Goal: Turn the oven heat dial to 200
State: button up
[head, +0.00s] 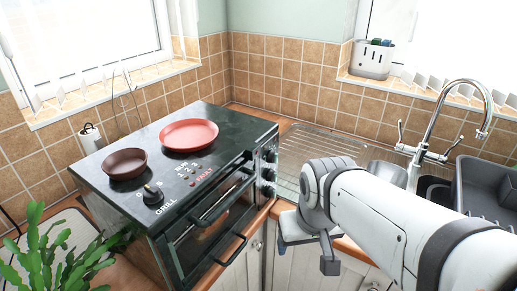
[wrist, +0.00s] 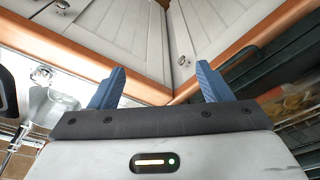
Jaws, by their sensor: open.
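The oven (head: 180,140) is a dark, compact unit on the worktop, with a front door and two dark bar handles. Several round knobs (head: 268,174) are stacked on its front panel, right of the door. Their markings are too small to read, so I cannot tell which is the heat dial or its setting. My gripper (head: 306,255) is open and empty, in front of the worktop edge, right of and below the knobs. Its two blue fingers (wrist: 158,85) stand wide apart in the wrist view. The oven front (wrist: 285,105) shows at that view's right; no knob is clear there.
A black knob (head: 152,195) marked GRILL and two plates, red (head: 188,134) and brown (head: 125,163), are on the oven top. A metal sink with a tap (head: 440,125) is at the right. A plant (head: 60,255) is at the lower left. Pale cabinets (wrist: 115,45) lie below the worktop.

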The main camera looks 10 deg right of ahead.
aim_at(271, 176)
jog(key=u, duration=1.4)
jog(key=k, duration=0.85)
jog(key=z, duration=0.9)
jog(key=i, duration=0.5)
jog(key=z, duration=0.05)
